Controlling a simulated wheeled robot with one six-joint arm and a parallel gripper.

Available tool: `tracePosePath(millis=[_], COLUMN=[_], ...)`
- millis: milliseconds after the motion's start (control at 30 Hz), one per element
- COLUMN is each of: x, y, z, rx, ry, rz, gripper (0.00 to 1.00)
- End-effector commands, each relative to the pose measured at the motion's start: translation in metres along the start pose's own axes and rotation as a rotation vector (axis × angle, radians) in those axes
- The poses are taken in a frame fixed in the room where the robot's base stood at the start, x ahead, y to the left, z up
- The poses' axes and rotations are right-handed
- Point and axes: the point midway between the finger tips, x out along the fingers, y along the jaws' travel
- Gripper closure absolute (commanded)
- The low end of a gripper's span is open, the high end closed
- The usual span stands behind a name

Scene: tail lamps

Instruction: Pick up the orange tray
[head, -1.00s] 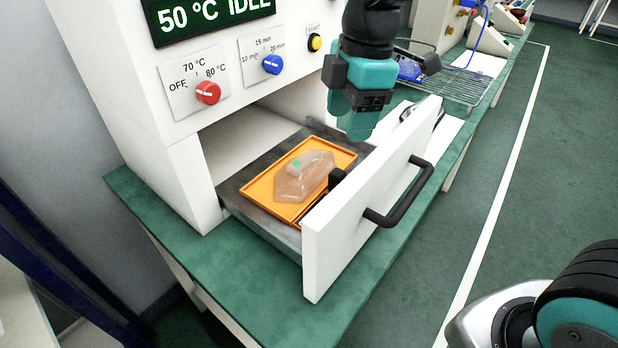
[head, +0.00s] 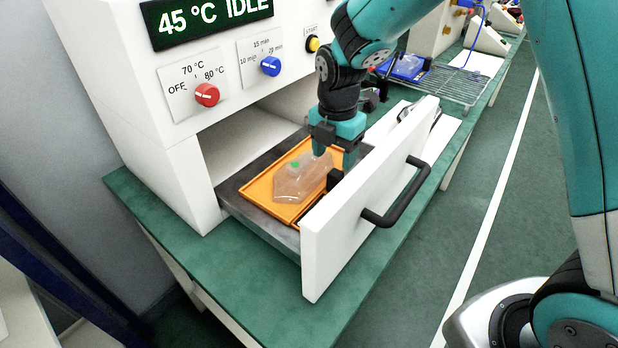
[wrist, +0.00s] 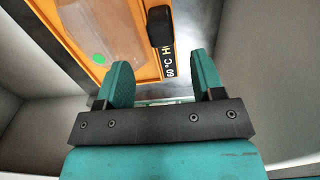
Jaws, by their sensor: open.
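The orange tray (head: 258,192) lies in the pulled-out drawer of the white oven. A clear, pinkish lamp cover (head: 298,182) with a green dot rests on it. A black handle block (head: 335,178) stands at the tray's edge on the drawer-front side. My gripper (head: 336,165) is low over the drawer, at the tray's right side. In the wrist view my gripper (wrist: 160,82) is open, its two teal fingers apart with nothing between them. The tray's orange edge (wrist: 150,75) and the black block (wrist: 160,27) lie just beyond the fingertips, with a "60 °C" label beside the block.
The white drawer front (head: 330,240) with its black handle (head: 400,200) stands upright close to my gripper. The oven body (head: 165,140) rises behind and left. A wire rack (head: 450,85) with a blue tray (head: 408,68) stands farther along the green bench.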

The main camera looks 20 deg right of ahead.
Motion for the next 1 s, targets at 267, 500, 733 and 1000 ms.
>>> tracePosePath(millis=[267, 500, 733, 1000], x=[0.023, 0.057, 0.062, 0.062], y=[-0.002, -0.003, -0.002, -0.002], z=[0.000, 0.000, 0.000, 0.000], rx=[0.000, -0.001, -0.001, -0.001], ry=[0.002, 0.001, -0.001, -0.001], rz=[-0.003, -0.002, 0.001, 0.001], gripper=[0.38, 0.38, 0.38, 0.87])
